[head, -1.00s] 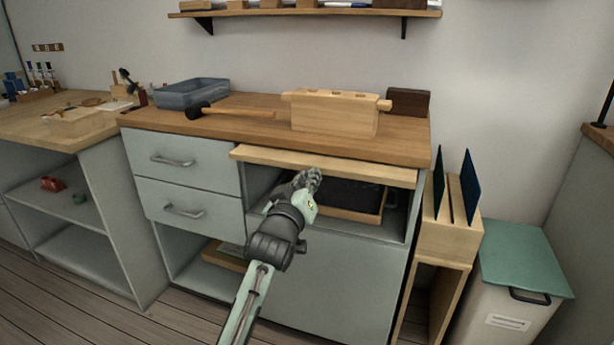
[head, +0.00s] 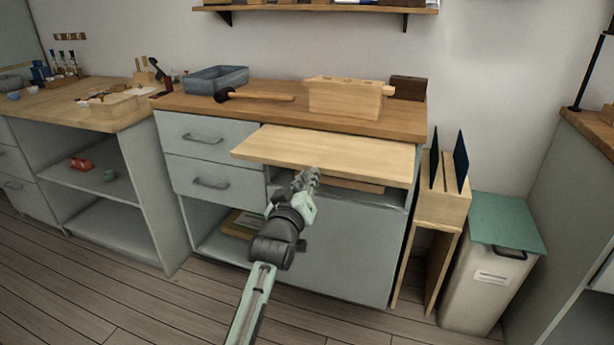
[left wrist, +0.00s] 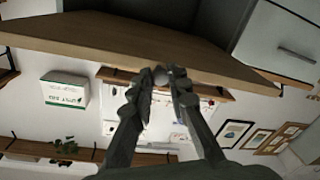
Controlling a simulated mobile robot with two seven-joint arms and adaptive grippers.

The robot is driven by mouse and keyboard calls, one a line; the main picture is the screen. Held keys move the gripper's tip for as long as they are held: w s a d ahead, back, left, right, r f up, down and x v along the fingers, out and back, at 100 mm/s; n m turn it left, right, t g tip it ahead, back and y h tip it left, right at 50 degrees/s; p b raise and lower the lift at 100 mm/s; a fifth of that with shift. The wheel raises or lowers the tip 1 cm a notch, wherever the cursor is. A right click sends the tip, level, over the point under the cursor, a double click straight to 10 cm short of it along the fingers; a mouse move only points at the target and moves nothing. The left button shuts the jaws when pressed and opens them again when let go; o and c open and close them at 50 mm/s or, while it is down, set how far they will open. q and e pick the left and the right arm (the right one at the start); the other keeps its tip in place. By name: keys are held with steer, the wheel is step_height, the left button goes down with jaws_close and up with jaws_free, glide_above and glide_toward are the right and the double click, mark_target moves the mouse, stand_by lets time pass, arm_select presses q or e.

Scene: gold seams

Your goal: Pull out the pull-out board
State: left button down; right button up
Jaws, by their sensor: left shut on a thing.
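The pull-out board (head: 325,152) is a pale wooden slab that sticks out from under the worktop, above the open compartment of the grey cabinet. My left gripper (head: 307,180) is at the board's front edge, near its middle. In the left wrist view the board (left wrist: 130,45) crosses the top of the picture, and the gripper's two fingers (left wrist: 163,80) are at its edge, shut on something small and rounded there. The exact contact is partly hidden by the fingers. My right gripper is not in view.
The worktop (head: 200,102) carries a blue-grey tray (head: 216,80), a mallet (head: 255,96) and a wooden block (head: 345,98). A wooden rack (head: 443,200) and a bin with a green lid (head: 503,220) stand at the right. Floor is clear in front.

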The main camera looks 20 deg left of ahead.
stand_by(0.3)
arm_select(q)
steer(key=c, duration=1.5)
jaws_free()
steer(key=shift+o, duration=0.2)
step_height(320, 180, up, 10)
